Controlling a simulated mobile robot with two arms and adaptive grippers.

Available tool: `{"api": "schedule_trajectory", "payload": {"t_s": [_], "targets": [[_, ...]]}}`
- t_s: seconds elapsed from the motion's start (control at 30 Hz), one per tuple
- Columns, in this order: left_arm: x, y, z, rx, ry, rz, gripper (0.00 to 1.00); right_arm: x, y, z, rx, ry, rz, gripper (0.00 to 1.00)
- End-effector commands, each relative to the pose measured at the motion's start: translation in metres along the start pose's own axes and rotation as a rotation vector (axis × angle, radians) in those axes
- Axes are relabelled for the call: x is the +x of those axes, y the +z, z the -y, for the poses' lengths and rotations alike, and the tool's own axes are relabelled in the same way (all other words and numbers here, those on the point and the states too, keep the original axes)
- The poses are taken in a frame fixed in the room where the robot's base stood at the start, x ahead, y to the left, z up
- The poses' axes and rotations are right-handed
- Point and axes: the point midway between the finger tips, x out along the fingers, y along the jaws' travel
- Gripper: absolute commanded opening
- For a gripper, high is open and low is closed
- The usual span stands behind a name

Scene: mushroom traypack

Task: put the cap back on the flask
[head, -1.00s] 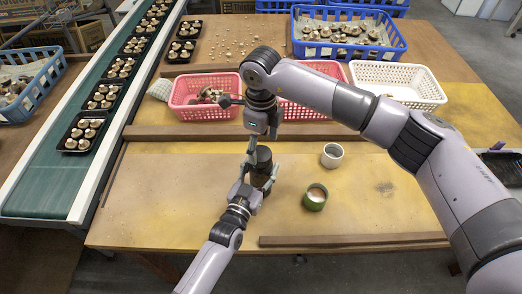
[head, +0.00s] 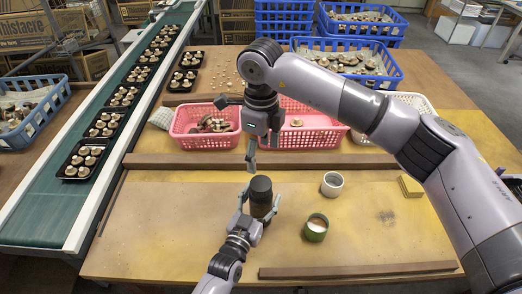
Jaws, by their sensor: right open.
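The dark flask (head: 261,207) stands upright on the yellow-brown table. A black cap (head: 261,184) appears to sit on its top; I cannot tell how firmly it is seated. My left gripper (head: 259,203) has a finger on each side of the flask and is shut on it. My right gripper (head: 263,157) is open and empty, above and behind the flask in the picture, apart from the cap. Its arm crosses in from the right.
A white cup (head: 332,185) and a green cup (head: 316,228) stand right of the flask. Wooden strips (head: 358,269) run along the table's front and back. Pink baskets (head: 205,138) stand behind. A yellow block (head: 411,187) lies at right. The table's left part is clear.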

Motion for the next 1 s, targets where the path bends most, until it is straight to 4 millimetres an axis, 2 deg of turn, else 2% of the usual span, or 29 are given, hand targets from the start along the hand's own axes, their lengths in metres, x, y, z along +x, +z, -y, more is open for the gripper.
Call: {"api": "schedule_trajectory", "payload": {"t_s": [0.17,0.43,0.57,0.67,1.0], "targets": [[0.0,-0.001,0.0,0.0,0.0,-0.001,0.77,0.0,0.0,0.0,0.0,0.0,0.0,0.69],[0.0,-0.001,0.0,0.001,0.0,-0.002,0.77,0.0,0.0,0.0,0.0,0.0,0.0,0.69],[-0.008,0.0,0.001,0.001,0.0,0.0,0.77,0.0,0.0,0.0,0.0,0.0,0.0,0.69],[-0.024,0.001,0.0,0.002,0.0,0.001,0.77,0.0,0.0,0.0,0.0,0.0,0.0,0.69],[-0.094,0.0,0.0,0.0,0.001,0.001,0.77,0.0,0.0,0.0,0.0,0.0,0.0,0.69]]}}
